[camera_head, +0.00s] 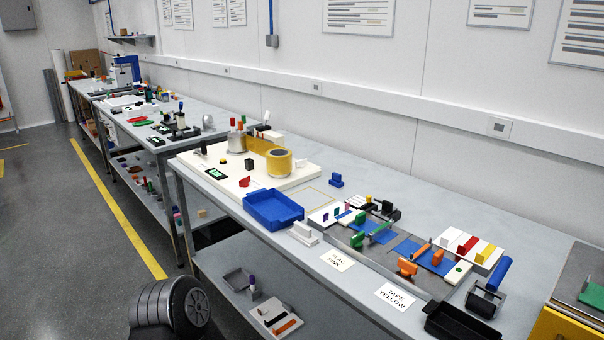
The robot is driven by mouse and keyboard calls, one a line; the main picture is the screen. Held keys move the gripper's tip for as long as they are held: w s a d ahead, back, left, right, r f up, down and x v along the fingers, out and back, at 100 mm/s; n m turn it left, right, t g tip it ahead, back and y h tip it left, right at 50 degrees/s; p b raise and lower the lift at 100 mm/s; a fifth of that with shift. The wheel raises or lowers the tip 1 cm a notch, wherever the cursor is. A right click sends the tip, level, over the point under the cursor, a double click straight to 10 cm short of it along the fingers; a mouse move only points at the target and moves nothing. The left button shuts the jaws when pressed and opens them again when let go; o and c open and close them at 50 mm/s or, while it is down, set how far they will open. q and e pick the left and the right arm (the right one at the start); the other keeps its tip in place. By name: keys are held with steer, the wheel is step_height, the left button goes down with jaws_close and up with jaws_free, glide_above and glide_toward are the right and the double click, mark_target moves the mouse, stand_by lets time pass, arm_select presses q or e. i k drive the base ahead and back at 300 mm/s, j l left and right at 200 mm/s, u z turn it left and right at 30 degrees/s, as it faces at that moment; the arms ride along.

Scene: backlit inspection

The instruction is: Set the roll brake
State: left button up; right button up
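A cream board (225,182) at the left end of the near table carries a silver roll (237,142) and a yellow-sided roll (279,162). A yellow sheet (262,145) stands between the two rolls. Red and dark upright handles (237,123) show beside the silver roll. A small red piece (244,182), a black block (249,164) and a green-screened device (216,173) are on the board's front part. I cannot tell which part is the roll brake or how it is set. Neither gripper is in view.
A blue tray (272,210) is at the table's front edge, close to the board. Fixtures with coloured blocks (379,233), label cards (395,296) and a black bin (462,322) fill the right. A dark rounded part of mine is at lower left. Floor is open at left.

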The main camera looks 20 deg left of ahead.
mark_target(243, 182)
steer(key=i+j+z, duration=0.15)
steer(key=j+z, duration=0.2)
steer(key=j, duration=0.25)
steer(key=j+z, duration=0.35)
steer(key=j, duration=0.25)
steer(key=j+z, duration=0.35)
steer(key=j, duration=0.3)
steer(key=k+j+z, duration=0.1)
steer(key=j, duration=1.9)
